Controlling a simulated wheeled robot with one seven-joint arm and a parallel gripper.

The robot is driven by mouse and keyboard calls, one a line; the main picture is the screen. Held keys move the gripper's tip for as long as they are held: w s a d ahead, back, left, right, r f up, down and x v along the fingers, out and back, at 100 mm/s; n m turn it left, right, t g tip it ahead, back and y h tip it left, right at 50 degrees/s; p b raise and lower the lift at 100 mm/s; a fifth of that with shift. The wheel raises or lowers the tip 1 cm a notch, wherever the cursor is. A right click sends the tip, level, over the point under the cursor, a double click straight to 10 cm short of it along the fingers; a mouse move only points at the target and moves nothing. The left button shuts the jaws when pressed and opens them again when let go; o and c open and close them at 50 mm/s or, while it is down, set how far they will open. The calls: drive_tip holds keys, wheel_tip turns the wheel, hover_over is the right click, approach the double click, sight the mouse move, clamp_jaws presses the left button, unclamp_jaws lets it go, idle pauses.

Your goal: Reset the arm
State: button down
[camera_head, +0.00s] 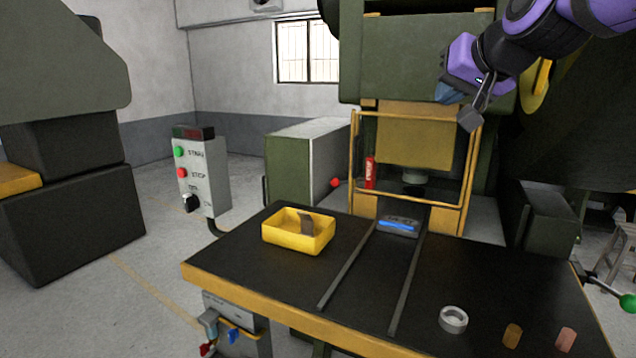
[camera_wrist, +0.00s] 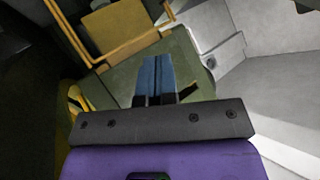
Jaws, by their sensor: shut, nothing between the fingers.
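My purple and black arm reaches in from the upper right in the head view, with my gripper (camera_head: 470,112) high above the table and in front of the green press. The gripper is away from every object on the table. In the wrist view the two blue fingers of my gripper (camera_wrist: 157,62) lie side by side, shut, with nothing held. Behind them are the green press body and its yellow frame.
The black table (camera_head: 350,262) holds a yellow bin (camera_head: 285,243) with a dark piece inside, a metal ring (camera_head: 453,319), a brown cylinder (camera_head: 512,335) and a pink cylinder (camera_head: 565,339). A control box (camera_head: 200,170) stands left. The green press (camera_head: 415,62) with its yellow guard frame rises behind.

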drive_tip(key=s+d+f+g+h, duration=0.1)
drive_tip(key=s+d+f+g, duration=0.1)
drive_tip(key=s+f, duration=0.3)
drive_tip(key=s+d+f+n+g+h, duration=0.1)
drive_tip(key=s+d+f, duration=0.3)
drive_tip(key=s, duration=0.7)
drive_tip(key=s+d+f+g+h, duration=0.1)
drive_tip(key=s+d+f+g, duration=0.2)
drive_tip(key=s+f, duration=0.3)
drive_tip(key=shift+s+f+n, duration=0.15)
drive_tip(key=shift+s+n, duration=0.15)
drive_tip(key=shift+s, duration=0.85)
drive_tip(key=shift+d, duration=0.1)
